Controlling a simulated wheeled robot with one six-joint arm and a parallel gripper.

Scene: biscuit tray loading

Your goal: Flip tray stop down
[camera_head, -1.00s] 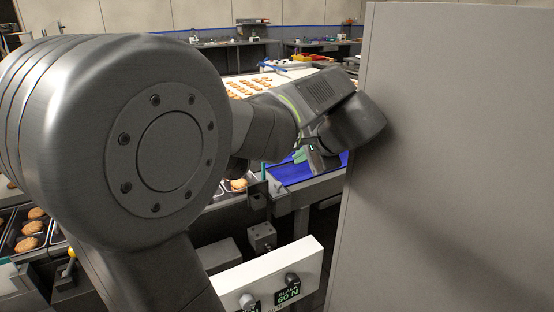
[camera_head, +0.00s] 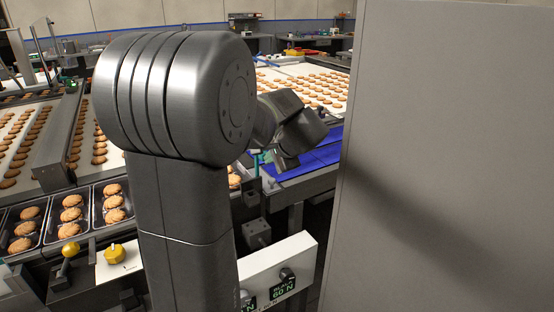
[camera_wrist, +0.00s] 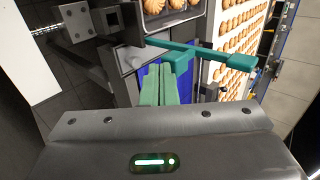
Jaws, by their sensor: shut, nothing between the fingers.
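The tray stop appears to be the teal bar (camera_wrist: 215,55) in the wrist view. It runs across the picture, with a thicker teal block partway along it. My gripper (camera_wrist: 159,74) has its two green fingers shut together and empty. Its fingertips are just below and left of that block in the picture; I cannot tell whether they touch it. In the head view a small teal part (camera_head: 257,160) shows beside my arm, which hides most of that spot. The angle of the stop is hard to judge.
A tray of biscuits (camera_wrist: 146,22) lies beyond the bar in the wrist view. A blue surface (camera_head: 318,160) lies right of my arm. A tall grey panel (camera_head: 450,150) fills the right. A white control box (camera_head: 262,286) with a knob and display stands below, and yellow knobs (camera_head: 114,254) at left.

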